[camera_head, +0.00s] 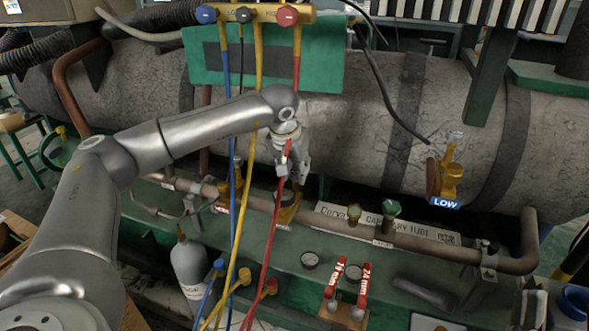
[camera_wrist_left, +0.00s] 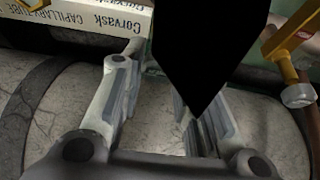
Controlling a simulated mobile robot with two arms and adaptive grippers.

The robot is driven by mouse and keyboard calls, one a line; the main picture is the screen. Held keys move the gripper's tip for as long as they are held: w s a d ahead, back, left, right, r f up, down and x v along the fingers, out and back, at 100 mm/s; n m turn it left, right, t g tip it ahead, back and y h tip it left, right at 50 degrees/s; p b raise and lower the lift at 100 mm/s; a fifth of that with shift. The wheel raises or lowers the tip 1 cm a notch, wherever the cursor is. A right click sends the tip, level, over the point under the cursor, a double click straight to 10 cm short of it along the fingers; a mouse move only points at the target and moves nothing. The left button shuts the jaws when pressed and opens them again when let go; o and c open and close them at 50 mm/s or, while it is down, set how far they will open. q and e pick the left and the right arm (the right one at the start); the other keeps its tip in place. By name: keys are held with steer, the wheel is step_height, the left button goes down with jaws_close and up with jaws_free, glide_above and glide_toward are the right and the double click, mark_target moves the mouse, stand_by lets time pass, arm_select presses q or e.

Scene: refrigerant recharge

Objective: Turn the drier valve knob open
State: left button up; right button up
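My left gripper (camera_head: 290,172) points down over the green bench, above a brass valve (camera_head: 288,212) on the copper pipe, with a pale label beside it. I cannot tell whether this is the drier valve, and its knob is hidden behind the gripper. In the left wrist view the fingers (camera_wrist_left: 160,75) stand apart. A black angular shape (camera_wrist_left: 208,45) covers part of the right finger and the space beyond. I see no firm contact with a knob. A brass part with a silver round end (camera_wrist_left: 298,95) is at right. My right gripper is not in view.
Blue, yellow and red hoses (camera_head: 272,220) hang close around my left gripper from the manifold (camera_head: 250,13). A large grey cylinder (camera_head: 340,120) lies behind. A grey bottle (camera_head: 188,258) stands left.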

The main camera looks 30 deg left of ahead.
arm_select(q)
steer(key=c, duration=0.3)
